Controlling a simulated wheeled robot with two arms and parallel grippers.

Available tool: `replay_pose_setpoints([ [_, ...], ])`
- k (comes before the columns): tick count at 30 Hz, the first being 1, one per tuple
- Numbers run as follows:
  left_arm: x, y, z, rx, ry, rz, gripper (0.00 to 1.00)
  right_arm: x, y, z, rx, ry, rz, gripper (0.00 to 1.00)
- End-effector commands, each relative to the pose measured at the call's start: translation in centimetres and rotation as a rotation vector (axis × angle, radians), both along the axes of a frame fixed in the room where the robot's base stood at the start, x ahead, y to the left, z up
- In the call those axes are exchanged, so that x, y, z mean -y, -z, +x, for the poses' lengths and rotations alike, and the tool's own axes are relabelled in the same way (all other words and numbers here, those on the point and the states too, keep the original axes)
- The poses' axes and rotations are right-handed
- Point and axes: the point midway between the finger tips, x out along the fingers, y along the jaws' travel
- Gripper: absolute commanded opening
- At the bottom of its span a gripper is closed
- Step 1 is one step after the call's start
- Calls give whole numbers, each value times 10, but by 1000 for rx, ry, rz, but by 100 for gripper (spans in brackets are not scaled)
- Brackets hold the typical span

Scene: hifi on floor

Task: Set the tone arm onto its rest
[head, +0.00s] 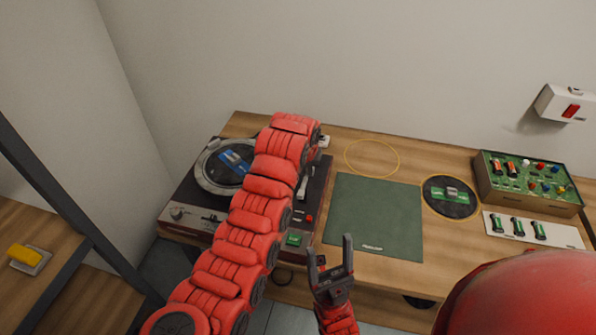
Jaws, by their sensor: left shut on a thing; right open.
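The turntable (178,190) stands at the left of the wooden bench, with a record with a blue label (233,160) on its platter. My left arm reaches across it and covers much of its middle and right side. My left gripper (309,166) is bent down over the turntable's right side, mostly hidden by my arm, and is shut on what seems to be the tone arm (302,186). Only a short silver-grey piece of the tone arm shows; the rest and the contact are hidden. I cannot make out the tone arm's rest. My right gripper (330,254) is open and empty at the bench's front edge.
A green mat (375,218) lies right of the turntable, with a yellow ring outline (372,158) behind it. Farther right are a dark round pad (436,206) with a green part, a circuit box (527,204) and a white card with batteries (567,236). A wall box (569,103) hangs above.

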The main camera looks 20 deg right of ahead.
Motion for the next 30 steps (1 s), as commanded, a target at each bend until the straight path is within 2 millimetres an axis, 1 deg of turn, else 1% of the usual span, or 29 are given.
replay_pose_setpoints([
  [14,3,0,-2,-1,-11,-1,0,0,1,0,0,0,0,69],
  [15,3,0,-2,-1,-11,-1,21,0,1,0,0,0,0,69],
  [19,3,0,-1,-1,-10,-1,44,0,1,0,0,0,0,69],
  [20,3,0,-1,-1,-10,-1,46,0,1,0,0,0,0,69],
  [30,2,-2,-2,-1,-10,-1,46,0,3,0,0,0,0,69],
])
